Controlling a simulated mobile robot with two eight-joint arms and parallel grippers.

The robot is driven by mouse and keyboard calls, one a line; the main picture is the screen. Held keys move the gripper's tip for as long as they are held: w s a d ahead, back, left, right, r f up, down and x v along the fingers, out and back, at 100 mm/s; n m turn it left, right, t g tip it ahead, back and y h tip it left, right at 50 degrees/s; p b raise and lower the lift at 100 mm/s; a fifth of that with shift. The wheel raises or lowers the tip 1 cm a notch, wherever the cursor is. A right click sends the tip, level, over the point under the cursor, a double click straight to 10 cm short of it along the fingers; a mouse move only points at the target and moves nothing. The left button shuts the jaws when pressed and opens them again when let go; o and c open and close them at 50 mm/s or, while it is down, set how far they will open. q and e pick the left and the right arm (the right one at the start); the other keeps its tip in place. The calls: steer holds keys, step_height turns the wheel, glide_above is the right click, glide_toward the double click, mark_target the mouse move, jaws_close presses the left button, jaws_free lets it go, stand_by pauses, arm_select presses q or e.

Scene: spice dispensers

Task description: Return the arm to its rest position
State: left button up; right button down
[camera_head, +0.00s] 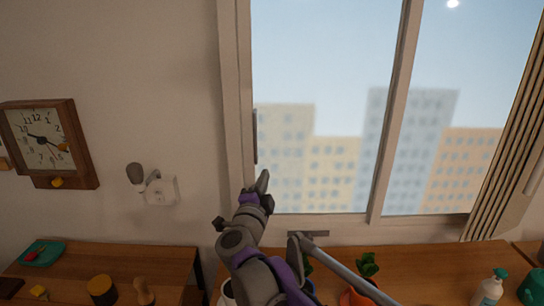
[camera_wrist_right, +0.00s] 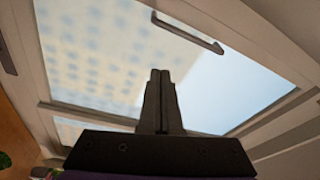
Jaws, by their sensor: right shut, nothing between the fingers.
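My right arm, grey and purple, rises from the bottom middle of the head view. Its gripper (camera_head: 263,182) points up in front of the lower left corner of the window. In the right wrist view the two dark fingers (camera_wrist_right: 161,85) are pressed together with nothing between them. The window (camera_wrist_right: 100,60) and its handle (camera_wrist_right: 190,34) show beyond the fingers. My left gripper is not in view.
A wooden counter (camera_head: 440,262) runs below the window, with a potted plant (camera_head: 366,266) and a white bottle (camera_head: 490,288). A wall lamp (camera_head: 150,182) and a clock (camera_head: 45,140) are on the left wall. A teal tray (camera_head: 42,253) lies on the left counter.

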steer(key=s+d+f+n+g+y, duration=0.1)
steer(key=s+d+f+n+g, duration=0.3)
steer(key=s+d+f, duration=0.3)
steer(key=s+d+f+n+g, duration=0.5)
steer(key=s+d+f, duration=0.3)
steer(key=s+f, duration=0.5)
steer(key=s+d+f+n+g+y+p, duration=0.1)
steer(key=s+d+f+n+g, duration=0.3)
steer(key=s, duration=1.2)
steer(key=d+f+n, duration=0.3)
steer(key=f, duration=0.3)
steer(key=shift+d+f+g+y, duration=0.15)
steer(key=shift+d+g+y, duration=0.05)
steer(key=shift+g+y, duration=0.1)
